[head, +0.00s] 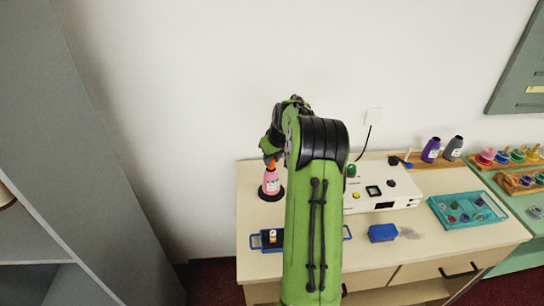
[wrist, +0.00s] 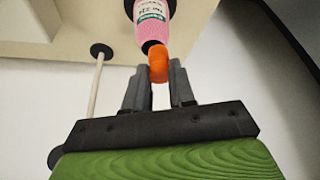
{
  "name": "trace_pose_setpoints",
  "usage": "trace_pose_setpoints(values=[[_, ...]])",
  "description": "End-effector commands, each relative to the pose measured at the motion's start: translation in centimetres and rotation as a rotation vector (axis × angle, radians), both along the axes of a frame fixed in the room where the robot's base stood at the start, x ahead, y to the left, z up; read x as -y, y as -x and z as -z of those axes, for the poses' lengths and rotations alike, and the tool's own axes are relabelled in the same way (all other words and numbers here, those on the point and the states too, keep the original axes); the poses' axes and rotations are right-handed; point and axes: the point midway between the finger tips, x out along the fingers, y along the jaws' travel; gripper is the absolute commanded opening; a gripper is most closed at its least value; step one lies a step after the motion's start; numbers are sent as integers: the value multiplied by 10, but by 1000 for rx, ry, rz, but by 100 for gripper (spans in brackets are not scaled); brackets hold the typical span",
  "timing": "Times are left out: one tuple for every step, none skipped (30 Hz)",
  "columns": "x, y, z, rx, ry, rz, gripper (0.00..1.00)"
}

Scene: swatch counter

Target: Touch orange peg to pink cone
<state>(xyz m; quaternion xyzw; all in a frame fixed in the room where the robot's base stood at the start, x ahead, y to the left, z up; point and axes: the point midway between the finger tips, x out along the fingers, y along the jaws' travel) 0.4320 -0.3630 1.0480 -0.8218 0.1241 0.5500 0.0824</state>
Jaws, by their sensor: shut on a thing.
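The pink cone (head: 271,184), with a white label and a dark tip, stands upright on a black round base at the counter's left. It also shows at the top of the wrist view (wrist: 150,30). My gripper (wrist: 158,72) is shut on the orange peg (wrist: 158,60), which sticks out between the fingertips. In the head view the peg (head: 272,163) is right at the cone's top. In the wrist view the peg's end overlaps the cone's dark tip; I cannot tell whether they touch. My arm hides most of the gripper in the head view.
A blue tray (head: 258,242) with a small bottle sits in front of the cone. A white box with buttons (head: 376,205), a blue block (head: 382,233) and a teal tray (head: 440,211) are to the right. A black disc with a pale rod (wrist: 97,85) shows in the wrist view.

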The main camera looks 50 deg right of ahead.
Motion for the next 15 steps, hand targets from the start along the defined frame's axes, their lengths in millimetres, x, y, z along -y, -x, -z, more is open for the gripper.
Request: trace_pose_setpoints(values=[[0, 0, 9, 0, 0, 1, 0], [0, 0, 11, 0, 0, 0, 0], [0, 0, 13, 0, 0, 0, 0], [0, 0, 15, 0, 0, 0, 0], [0, 0, 15, 0, 0, 0, 0], [0, 0, 16, 0, 0, 0, 0], [0, 0, 16, 0, 0, 0, 0], [0, 0, 16, 0, 0, 0, 0], [0, 0, 16, 0, 0, 0, 0], [0, 0, 15, 0, 0, 0, 0], [0, 0, 15, 0, 0, 0, 0], [0, 0, 15, 0, 0, 0, 0], [0, 0, 15, 0, 0, 0, 0], [0, 0, 15, 0, 0, 0, 0], [0, 0, 15, 0, 0, 0, 0]])
